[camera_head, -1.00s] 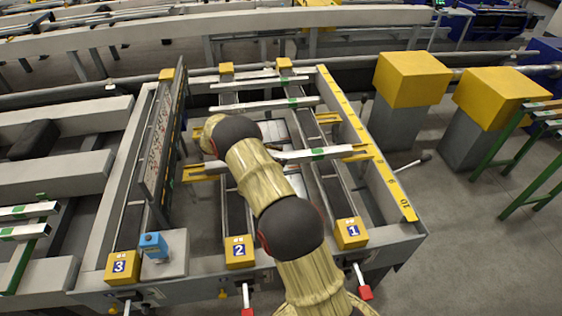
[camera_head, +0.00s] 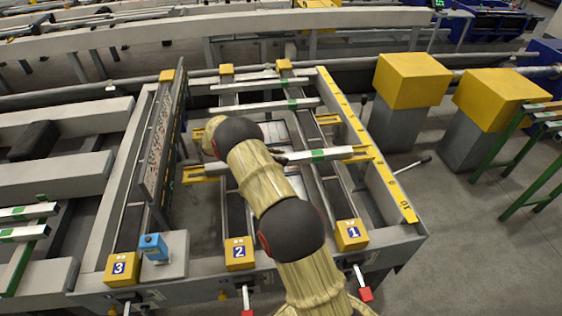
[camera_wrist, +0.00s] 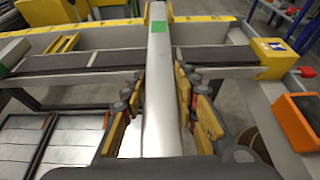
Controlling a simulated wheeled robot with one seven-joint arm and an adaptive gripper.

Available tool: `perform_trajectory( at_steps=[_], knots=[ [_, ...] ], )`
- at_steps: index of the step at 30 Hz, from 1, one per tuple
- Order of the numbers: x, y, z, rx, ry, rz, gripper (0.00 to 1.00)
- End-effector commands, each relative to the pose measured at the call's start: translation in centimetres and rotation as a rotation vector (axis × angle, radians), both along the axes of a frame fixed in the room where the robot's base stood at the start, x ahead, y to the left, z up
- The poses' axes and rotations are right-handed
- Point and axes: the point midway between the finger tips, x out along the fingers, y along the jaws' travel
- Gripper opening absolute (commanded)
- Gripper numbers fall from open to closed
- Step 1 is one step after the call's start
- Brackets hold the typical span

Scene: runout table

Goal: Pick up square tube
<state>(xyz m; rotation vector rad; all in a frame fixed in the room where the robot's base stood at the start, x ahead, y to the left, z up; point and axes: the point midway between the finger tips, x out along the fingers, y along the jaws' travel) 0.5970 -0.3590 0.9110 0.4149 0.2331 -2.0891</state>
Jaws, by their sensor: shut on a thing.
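The square tube (camera_head: 338,155) is a long silver bar with a green mark, lying crosswise over the rails of the runout table (camera_head: 330,243). In the wrist view the tube (camera_wrist: 160,75) runs lengthwise up the middle, its green mark ahead of the fingers. My gripper (camera_wrist: 159,100) is shut on the tube, one finger at each side. Whether the tube is clear of the rails is hard to tell.
Two more silver tubes with green marks, a nearer one (camera_head: 262,106) and a farther one (camera_head: 245,86), lie farther back. A tall panel (camera_head: 163,140) stands left. A yellow scale strip (camera_head: 368,145) edges the right side. Yellow blocks numbered 1 (camera_head: 351,234), 2 (camera_head: 239,252) and 3 (camera_head: 121,268) line the front.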

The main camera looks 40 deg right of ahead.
Motion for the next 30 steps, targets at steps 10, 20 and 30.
perform_trajectory(
  at_steps=[10, 20, 30],
  knots=[
    [0.0, 0.0, 0.0, 0.0, 0.0, 0.001, 0.0],
    [0.1, 0.0, 0.2, -0.003, -0.002, 0.001, 0.0],
    [0.1, 0.0, 1.7, -0.003, -0.005, 0.0, 0.0]
  ],
)
